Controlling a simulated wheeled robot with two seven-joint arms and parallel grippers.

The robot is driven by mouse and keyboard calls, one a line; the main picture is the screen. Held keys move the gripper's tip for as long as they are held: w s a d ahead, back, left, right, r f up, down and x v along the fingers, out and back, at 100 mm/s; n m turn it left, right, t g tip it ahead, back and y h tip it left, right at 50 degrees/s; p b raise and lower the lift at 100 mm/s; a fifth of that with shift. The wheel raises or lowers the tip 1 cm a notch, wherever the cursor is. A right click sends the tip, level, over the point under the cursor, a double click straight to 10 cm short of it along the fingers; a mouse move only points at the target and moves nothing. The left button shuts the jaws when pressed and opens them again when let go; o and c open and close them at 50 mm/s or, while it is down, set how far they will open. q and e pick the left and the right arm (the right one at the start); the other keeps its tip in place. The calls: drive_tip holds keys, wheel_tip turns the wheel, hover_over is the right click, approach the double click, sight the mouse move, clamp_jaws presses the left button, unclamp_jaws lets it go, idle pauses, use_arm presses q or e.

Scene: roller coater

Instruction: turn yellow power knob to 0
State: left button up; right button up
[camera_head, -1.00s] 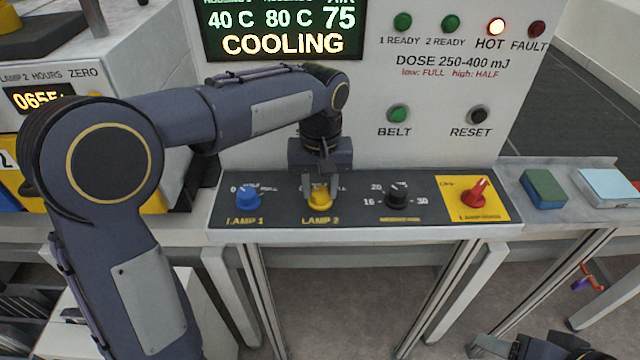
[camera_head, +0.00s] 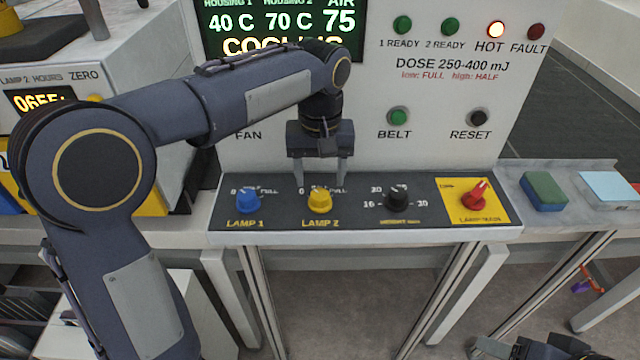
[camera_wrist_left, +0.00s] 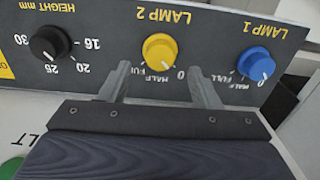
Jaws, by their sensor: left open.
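The yellow LAMP 2 knob (camera_head: 320,200) sits on the dark control panel (camera_head: 270,213), between the blue knob and the black knob. It also shows in the left wrist view (camera_wrist_left: 158,50), upside down. Its white mark points toward the printed 0 there. My left gripper (camera_head: 322,178) is open and empty, above and behind the knob in the head view. In the left wrist view its two fingers (camera_wrist_left: 161,80) stand apart and clear of the knob. My right gripper (camera_head: 530,347) shows only partly at the bottom right edge, and its jaws are unclear.
The blue LAMP 1 knob (camera_head: 248,201), black height knob (camera_head: 397,197) and red lamp main knob (camera_head: 475,194) share the panel. A display (camera_head: 283,30) reads COOLING, partly hidden by my left arm. The HOT light (camera_head: 496,29) glows. A green sponge-like block (camera_head: 543,189) lies to the right.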

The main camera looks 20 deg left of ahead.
sight(316, 195)
use_arm(q)
wheel_tip(316, 195, up, 4)
drive_tip(key=shift+f, duration=0.1)
idle(0.4)
drive_tip(key=shift+s+a, duration=0.2)
drive_tip(key=shift+a, duration=0.1)
drive_tip(key=s+a+f+m+t+h, duration=0.1)
drive_tip(key=s+a+f+t+h, duration=0.15)
drive_tip(key=s+a, duration=0.6)
drive_tip(key=s+d+f+t, duration=0.1)
drive_tip(key=s+f, duration=0.2)
drive_tip(key=s, duration=0.4)
drive_tip(key=s+d+f+t+h, duration=0.1)
drive_tip(key=s+f+t, duration=0.1)
drive_tip(key=s+f, duration=0.2)
drive_tip(key=s, duration=0.2)
drive_tip(key=shift+s+f+m, duration=0.25)
drive_tip(key=shift+s+m, duration=0.1)
drive_tip(key=shift+m, duration=0.05)
